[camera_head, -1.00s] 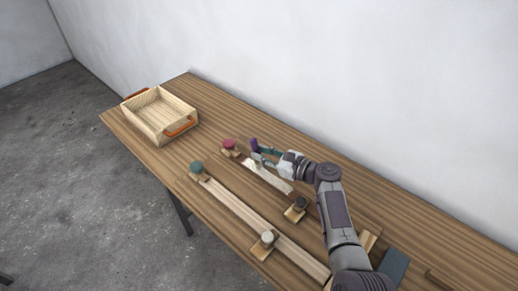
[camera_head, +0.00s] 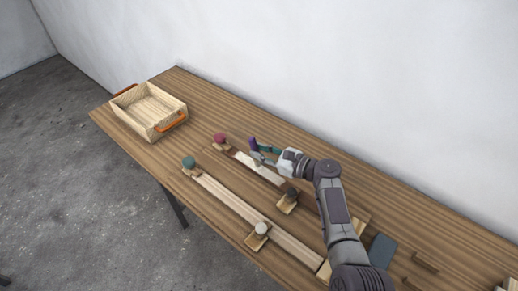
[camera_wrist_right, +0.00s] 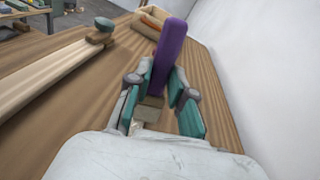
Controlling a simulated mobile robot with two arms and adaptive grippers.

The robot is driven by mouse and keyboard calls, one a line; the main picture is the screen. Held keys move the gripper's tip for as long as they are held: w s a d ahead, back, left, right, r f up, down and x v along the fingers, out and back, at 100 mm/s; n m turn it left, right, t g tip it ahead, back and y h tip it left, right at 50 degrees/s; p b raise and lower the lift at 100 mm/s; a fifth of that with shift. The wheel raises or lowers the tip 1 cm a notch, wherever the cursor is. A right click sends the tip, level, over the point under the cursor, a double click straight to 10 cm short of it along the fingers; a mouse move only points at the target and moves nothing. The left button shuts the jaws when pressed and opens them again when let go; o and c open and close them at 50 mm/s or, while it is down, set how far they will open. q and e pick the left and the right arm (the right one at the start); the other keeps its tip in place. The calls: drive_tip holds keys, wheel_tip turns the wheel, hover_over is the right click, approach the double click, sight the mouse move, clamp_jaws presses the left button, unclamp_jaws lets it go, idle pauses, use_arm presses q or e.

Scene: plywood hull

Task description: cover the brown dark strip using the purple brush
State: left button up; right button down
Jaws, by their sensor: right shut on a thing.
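My right gripper (camera_head: 257,153) is shut on the purple brush (camera_head: 252,143). In the right wrist view the brush's purple handle (camera_wrist_right: 169,58) stands up between the teal fingers (camera_wrist_right: 155,90); its lower end is mostly hidden. The gripper is low over the shorter strip, the one by the red knob. This strip shows a pale, whitish stretch (camera_head: 268,173) along its middle and a dark brown bit (camera_head: 229,152) near the red-knob end. I cannot tell whether the bristles touch it. My left gripper is not in view.
A red knob (camera_head: 219,138) and a dark knob (camera_head: 291,193) sit at the short strip's ends. A wooden tray (camera_head: 148,108) with orange handles stands at the far left.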

drive_tip(key=shift+p+v, duration=0.45)
drive_tip(key=shift+v, duration=0.4)
drive_tip(key=shift+s+f, duration=0.15)
drive_tip(key=shift+s, duration=0.05)
drive_tip(key=shift+p+v, duration=0.65)
drive_tip(key=shift+v, duration=0.4)
drive_tip(key=shift+s+d+f, duration=0.1)
drive_tip(key=shift+s+f, duration=0.05)
drive_tip(key=shift+s+d+p, duration=0.2)
drive_tip(key=shift+d+p, duration=0.1)
drive_tip(key=shift+s+d, duration=0.4)
drive_tip(key=shift+d, duration=0.1)
drive_tip(key=shift+p, duration=0.3)
drive_tip(key=shift+p+v, duration=0.5)
drive_tip(key=shift+v, duration=0.6)
drive_tip(key=shift+s+f, duration=0.15)
drive_tip(key=shift+f, duration=0.05)
